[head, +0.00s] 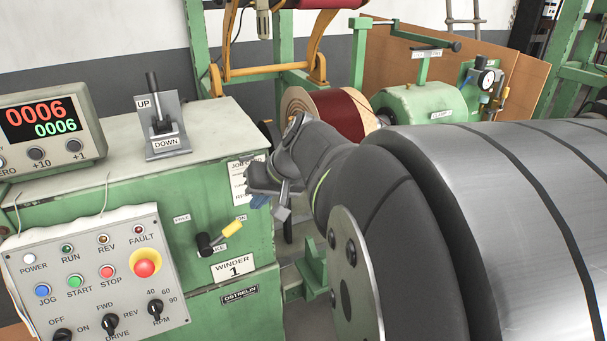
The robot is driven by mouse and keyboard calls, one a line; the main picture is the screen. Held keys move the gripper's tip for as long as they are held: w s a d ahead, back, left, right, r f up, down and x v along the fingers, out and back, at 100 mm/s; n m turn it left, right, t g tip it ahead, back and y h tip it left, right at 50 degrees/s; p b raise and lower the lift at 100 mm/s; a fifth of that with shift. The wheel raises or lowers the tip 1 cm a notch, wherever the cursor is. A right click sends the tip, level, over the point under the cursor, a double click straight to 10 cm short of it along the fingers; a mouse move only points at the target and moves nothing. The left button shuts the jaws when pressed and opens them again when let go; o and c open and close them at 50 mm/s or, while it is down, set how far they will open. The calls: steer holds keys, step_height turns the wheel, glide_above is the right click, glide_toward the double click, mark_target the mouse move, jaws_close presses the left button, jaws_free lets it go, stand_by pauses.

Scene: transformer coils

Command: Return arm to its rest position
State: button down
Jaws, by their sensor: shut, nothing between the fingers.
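My arm (362,190) fills the right foreground and reaches in toward the middle of the view. My gripper (268,195) is at its end, small and partly hidden by the wrist. It is shut and I see nothing held in it. It appears in front of the right side of the green winder cabinet (150,205), overlapping a white label sheet. I cannot tell how far it is from the cabinet.
A control panel (95,275), an UP/DOWN lever (158,125) and a counter reading 0006 (45,125) are at left. A dark red coil (340,112) and green clamp unit (410,105) stand behind.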

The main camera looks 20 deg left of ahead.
mark_target(233, 225)
stand_by(0.3)
steer(key=x, duration=0.5)
steer(key=a+x, duration=0.1)
steer(key=x, duration=0.2)
steer(key=shift+s+a+r, duration=0.2)
steer(key=shift+s, duration=0.25)
steer(key=shift+w+d+f+v, duration=0.1)
steer(key=shift+d+v, duration=0.05)
steer(key=shift+v, duration=0.8)
steer(key=shift+w+d+f+v, duration=0.1)
steer(key=shift+v, duration=0.85)
steer(key=shift+w+d+v, duration=0.1)
steer(key=shift+d+v, duration=0.05)
steer(key=shift+v, duration=0.75)
steer(key=shift+s+a+r+x, duration=0.1)
steer(key=shift+x, duration=0.85)
steer(key=shift+s+a+r+x, duration=0.1)
steer(key=shift+a+x, duration=0.05)
steer(key=shift+x, duration=0.8)
steer(key=shift+s+a+x, duration=0.1)
steer(key=shift+x, duration=0.8)
